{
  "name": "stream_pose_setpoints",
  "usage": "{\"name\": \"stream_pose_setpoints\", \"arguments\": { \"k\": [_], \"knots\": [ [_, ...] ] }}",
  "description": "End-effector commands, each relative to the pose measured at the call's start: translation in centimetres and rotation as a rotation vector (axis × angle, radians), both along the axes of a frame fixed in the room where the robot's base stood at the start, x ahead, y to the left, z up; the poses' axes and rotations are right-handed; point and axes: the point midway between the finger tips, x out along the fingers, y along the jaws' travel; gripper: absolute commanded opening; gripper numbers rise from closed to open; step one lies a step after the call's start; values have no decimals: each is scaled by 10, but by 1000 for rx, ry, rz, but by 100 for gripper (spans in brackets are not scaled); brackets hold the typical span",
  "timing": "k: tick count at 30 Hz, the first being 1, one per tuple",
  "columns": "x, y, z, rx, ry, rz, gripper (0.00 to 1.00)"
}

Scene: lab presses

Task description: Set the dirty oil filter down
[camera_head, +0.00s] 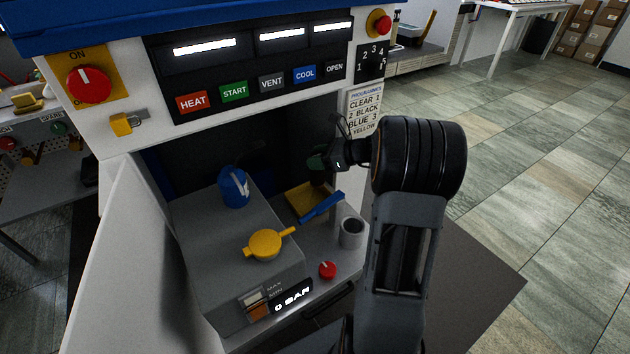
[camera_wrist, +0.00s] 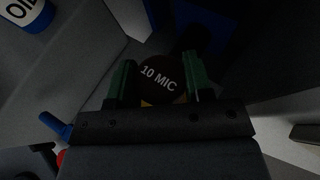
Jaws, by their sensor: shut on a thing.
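My gripper (camera_head: 320,159) is inside the bay of the press, below the button panel. In the wrist view its two green fingers (camera_wrist: 158,68) are shut on the oil filter (camera_wrist: 158,80), whose dark round end reads "10 MIC". In the head view the filter is too dark to make out at the fingers. A small yellow tray or block (camera_head: 305,202) lies below my gripper, with a blue lever (camera_head: 322,208) at its front. I cannot tell whether the filter touches anything below it.
A grey cup (camera_head: 352,233) and red knob (camera_head: 327,270) stand at front right. A white door panel is at left.

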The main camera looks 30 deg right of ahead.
Motion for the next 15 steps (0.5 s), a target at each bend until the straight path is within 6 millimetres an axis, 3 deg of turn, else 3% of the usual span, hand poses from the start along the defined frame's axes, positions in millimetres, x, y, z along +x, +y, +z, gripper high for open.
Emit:
{"name": "stream_pose_setpoints", "arguments": {
  "k": [1,7,15],
  "knots": [
    [0,0,-11,2,2,-1,21],
    [0,-1,-24,1,1,-4,21],
    [0,-2,-62,1,1,-4,21]
  ]
}}
